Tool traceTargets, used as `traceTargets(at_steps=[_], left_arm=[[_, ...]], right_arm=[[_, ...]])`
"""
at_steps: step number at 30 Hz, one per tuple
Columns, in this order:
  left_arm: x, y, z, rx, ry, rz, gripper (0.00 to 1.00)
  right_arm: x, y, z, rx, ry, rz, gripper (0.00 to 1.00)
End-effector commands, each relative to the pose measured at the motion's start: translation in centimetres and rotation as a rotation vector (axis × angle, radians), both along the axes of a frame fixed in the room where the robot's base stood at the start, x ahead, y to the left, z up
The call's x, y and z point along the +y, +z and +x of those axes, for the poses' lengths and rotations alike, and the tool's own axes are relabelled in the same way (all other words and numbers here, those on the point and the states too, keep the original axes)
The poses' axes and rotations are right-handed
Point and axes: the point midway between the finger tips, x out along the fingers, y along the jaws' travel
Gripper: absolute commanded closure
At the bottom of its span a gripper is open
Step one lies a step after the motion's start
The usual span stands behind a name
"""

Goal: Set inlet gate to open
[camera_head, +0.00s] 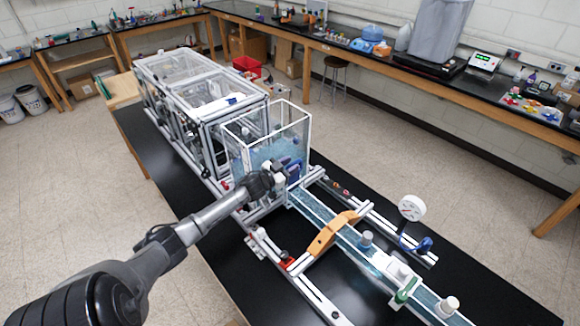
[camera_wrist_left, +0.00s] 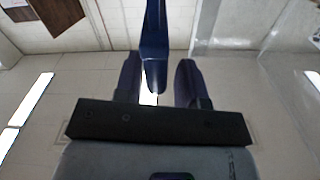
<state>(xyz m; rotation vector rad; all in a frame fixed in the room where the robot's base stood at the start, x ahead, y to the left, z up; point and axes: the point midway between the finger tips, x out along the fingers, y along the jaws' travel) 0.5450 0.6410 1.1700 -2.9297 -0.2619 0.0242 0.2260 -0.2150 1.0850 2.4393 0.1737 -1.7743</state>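A blue part, which looks like the inlet gate's handle (camera_head: 291,167), sits at the front of the clear tank (camera_head: 258,134), where the water channel begins. My left gripper (camera_head: 279,172) is right at it in the head view. In the left wrist view, a long dark-blue handle (camera_wrist_left: 154,45) reaches down between the two fingers of my left gripper (camera_wrist_left: 158,80). The handle lies close to the left finger, with a narrow gap to the right finger, so the gripper looks open around it. The gate's plate is hidden. My right gripper is not in view.
The water channel (camera_head: 319,210) runs to the lower right, crossed by an orange arched piece (camera_head: 333,232). A round gauge (camera_head: 411,208) stands right of it, and a green clip (camera_head: 405,290) sits farther along. Rails and red fittings lie left of it. The black tabletop (camera_head: 480,262) is clear at right.

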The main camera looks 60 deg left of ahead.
Motion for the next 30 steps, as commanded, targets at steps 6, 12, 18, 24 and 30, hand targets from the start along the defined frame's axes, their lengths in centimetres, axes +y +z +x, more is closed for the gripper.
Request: traceTargets(at_steps=[6,12,18,24,30], left_arm=[[-0.1,-0.1,0.0,0.001,-0.001,-0.002,0.58],[-0.2,-0.2,-0.5,0.001,-0.002,-0.003,0.58],[-0.6,-0.3,-2.8,0.004,-0.001,-0.005,0.58],[-1.3,-0.4,-6.3,0.004,-0.002,-0.004,0.58],[-1.8,-0.3,-9.6,0.003,0.000,-0.005,0.58]], right_arm=[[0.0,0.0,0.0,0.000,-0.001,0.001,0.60],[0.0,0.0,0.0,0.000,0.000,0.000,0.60],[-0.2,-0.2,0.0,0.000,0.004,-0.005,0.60],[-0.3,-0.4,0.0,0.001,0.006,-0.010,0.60],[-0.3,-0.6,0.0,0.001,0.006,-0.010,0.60]])
